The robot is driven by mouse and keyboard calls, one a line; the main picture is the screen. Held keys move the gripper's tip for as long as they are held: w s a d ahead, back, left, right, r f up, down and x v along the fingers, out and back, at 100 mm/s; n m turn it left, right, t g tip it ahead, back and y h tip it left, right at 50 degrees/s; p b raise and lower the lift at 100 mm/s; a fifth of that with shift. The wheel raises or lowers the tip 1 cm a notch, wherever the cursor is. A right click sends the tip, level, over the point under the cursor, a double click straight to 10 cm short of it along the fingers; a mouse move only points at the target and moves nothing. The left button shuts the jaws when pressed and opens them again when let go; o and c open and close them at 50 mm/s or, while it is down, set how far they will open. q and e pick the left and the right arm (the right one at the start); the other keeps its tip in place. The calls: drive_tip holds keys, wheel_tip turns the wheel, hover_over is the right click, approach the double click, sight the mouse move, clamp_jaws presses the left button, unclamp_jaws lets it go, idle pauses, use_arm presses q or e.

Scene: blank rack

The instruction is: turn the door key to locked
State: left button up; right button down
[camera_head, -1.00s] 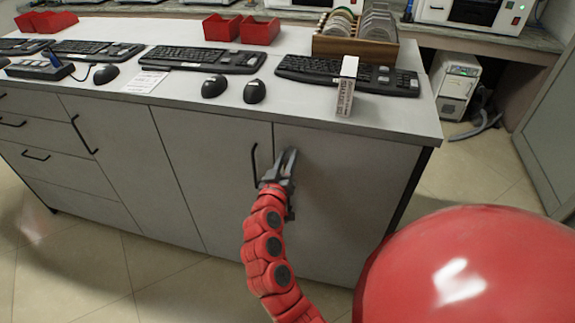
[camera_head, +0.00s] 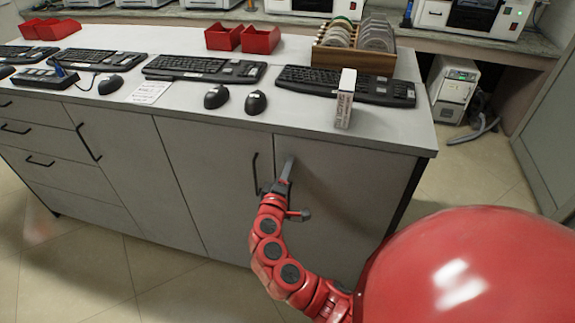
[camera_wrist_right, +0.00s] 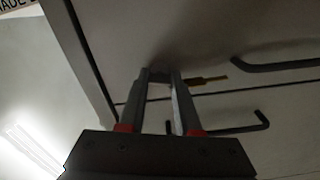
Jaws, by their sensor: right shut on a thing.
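My right gripper (camera_head: 287,170) is at the front of the grey cabinet door (camera_head: 340,190), near its upper left edge and just right of a black bar handle (camera_head: 255,174). In the right wrist view the two fingers of my right gripper (camera_wrist_right: 162,76) reach to the door face and close on a small thing at their tips. A short brass-coloured piece (camera_wrist_right: 207,79) sticks out beside the right finger; it looks like part of the door key. The rest of the key and its lock are hidden by the fingers. My left gripper is not in view.
The counter (camera_head: 300,112) above the door holds keyboards (camera_head: 205,69), mice (camera_head: 256,102) and a small white box (camera_head: 345,98) near the front edge. A second black handle (camera_wrist_right: 235,127) shows in the wrist view. The tiled floor in front is clear.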

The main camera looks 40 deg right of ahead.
drive_tip(key=shift+a+n+p, duration=0.1)
drive_tip(key=shift+n+p, duration=0.35)
drive_tip(key=shift+n, duration=0.85)
drive_tip(key=c, duration=0.6)
unclamp_jaws()
